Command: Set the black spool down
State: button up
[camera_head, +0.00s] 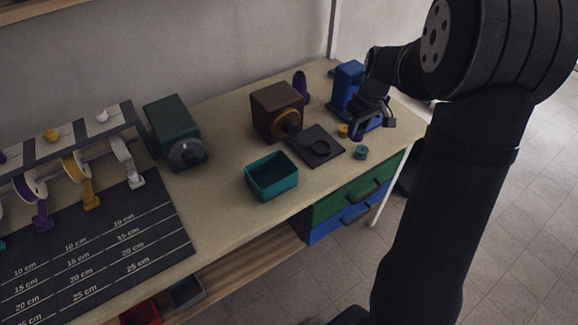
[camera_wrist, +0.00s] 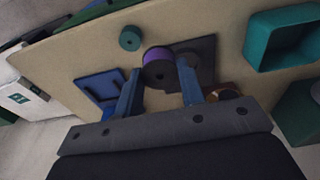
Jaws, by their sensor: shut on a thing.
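My gripper (camera_wrist: 160,88) is shut on the black spool (camera_wrist: 158,74), which has a purple band behind its dark flange. In the wrist view the spool sits between the two blue-grey fingertips. In the head view the gripper (camera_head: 366,115) is over the right end of the bench, by the blue machine, and the spool (camera_head: 355,134) is a small dark shape beneath it. A black plate with a round ring (camera_head: 316,145) lies to the left; it also shows in the wrist view (camera_wrist: 205,52), partly behind the spool. I cannot tell whether the spool touches the bench.
A teal spool (camera_head: 361,153) and a small yellow piece (camera_head: 343,130) lie close by. The blue machine (camera_head: 348,85), brown machine (camera_head: 274,108), purple cone (camera_head: 300,84) and teal bin (camera_head: 271,177) stand around. The bench's front edge is near, above green and blue drawers (camera_head: 350,193).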

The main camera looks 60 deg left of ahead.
jog(key=s+a, duration=0.5)
jog(key=s, duration=0.7)
send_over(272, 182)
notch_tip(272, 182, down, 2)
jog(key=f, duration=0.9)
jog(key=shift+d+f, duration=0.2)
jog(key=shift+f, duration=0.2)
jog(key=shift+f, duration=0.15)
jog(key=o, duration=1)
jog(key=shift+c, duration=0.2)
